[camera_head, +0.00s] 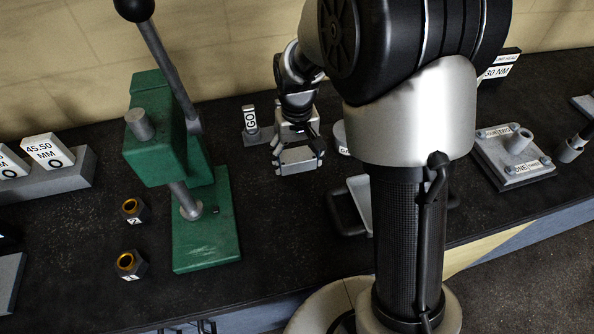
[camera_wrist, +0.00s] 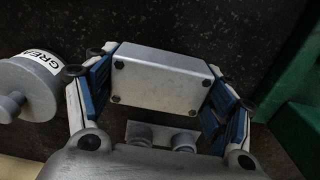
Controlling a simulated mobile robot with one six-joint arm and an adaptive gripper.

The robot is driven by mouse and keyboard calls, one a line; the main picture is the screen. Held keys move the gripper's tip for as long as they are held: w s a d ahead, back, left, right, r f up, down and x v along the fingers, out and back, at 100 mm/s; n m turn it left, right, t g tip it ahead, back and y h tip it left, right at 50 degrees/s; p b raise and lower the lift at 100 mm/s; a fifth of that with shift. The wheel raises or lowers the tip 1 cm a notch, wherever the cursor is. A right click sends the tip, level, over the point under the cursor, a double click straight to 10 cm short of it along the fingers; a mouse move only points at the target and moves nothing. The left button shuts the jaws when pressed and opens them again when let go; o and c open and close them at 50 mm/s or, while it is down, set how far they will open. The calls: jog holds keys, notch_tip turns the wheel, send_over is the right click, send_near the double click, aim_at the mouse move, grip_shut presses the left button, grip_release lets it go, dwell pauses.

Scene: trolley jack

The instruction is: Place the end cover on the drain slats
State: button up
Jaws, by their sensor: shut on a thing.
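My gripper (camera_head: 299,158) is over the bench between the green press and the tin. It is shut on a grey block-shaped cover with dark corner bolts, which I take as the end cover (camera_wrist: 162,80). In the wrist view the cover lies between the two blue-padded fingers of my gripper (camera_wrist: 160,88). A pale tray with black handles (camera_head: 359,188) stands to the right, partly hidden behind my arm. I cannot tell whether drain slats are in it, and I see none elsewhere.
The green press (camera_head: 209,235) stands left, with two dark nuts (camera_head: 131,262) beside it. A GO gauge (camera_head: 251,120) is behind my gripper. A grease tin (camera_wrist: 32,85) is close by. A grey plate with a post (camera_head: 510,158) lies right. Bare bench lies in front of my gripper.

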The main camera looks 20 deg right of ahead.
aim_at(297, 177)
jog(key=shift+f+b, duration=0.6)
jog(key=shift+f, duration=1.65)
jog(key=shift+f, duration=0.1)
jog(key=o, duration=1.1)
jog(key=shift+f, duration=0.1)
jog(key=shift+c, duration=0.2)
jog(key=o, duration=0.5)
jog(key=shift+c, duration=0.2)
